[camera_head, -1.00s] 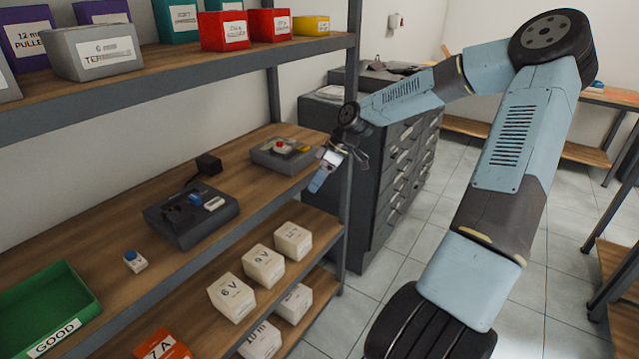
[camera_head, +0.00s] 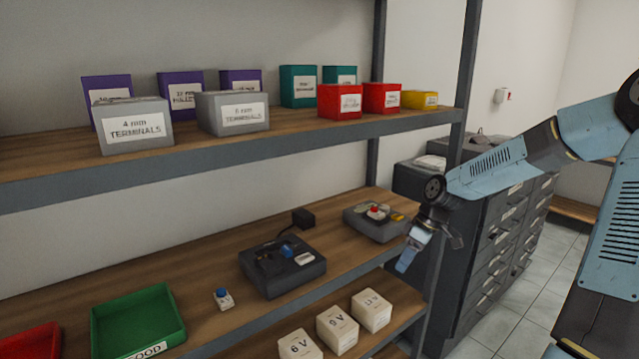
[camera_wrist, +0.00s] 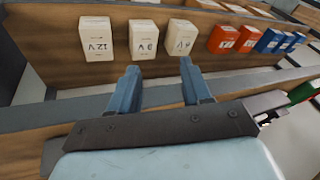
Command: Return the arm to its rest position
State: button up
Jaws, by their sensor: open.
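My arm reaches in from the right side of the head view, bent at the elbow. My gripper (camera_head: 428,248) hangs in front of the shelf unit's right end post, beside the middle shelf. In the wrist view my gripper (camera_wrist: 160,88) shows two blue fingers spread apart with nothing between them. Past the fingers, white boxes stand on a lower shelf, among them a 12 V box (camera_wrist: 97,38), a 9 V box (camera_wrist: 143,39) and a 6 V box (camera_wrist: 179,38). The fingers do not appear to touch them.
Labelled bins fill the upper shelf (camera_head: 300,130). Dark drawer cabinets (camera_head: 510,235) stand behind my arm. Floor (camera_head: 500,325) shows at lower right.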

jog(key=s+a+r+m+t+h, duration=0.1)
jog(key=s+r+m, duration=0.4)
jog(key=s+r, duration=0.7)
jog(key=s+r+m+t+h, duration=0.3)
jog(key=s+r+m+t, duration=0.2)
jog(key=s+r, duration=0.7)
jog(key=s+m, duration=0.1)
jog(key=s, duration=0.3)
jog(key=shift+s+a+r+h, duration=0.15)
jog(key=shift+s+a+h, duration=0.05)
jog(key=shift+a+h, duration=0.15)
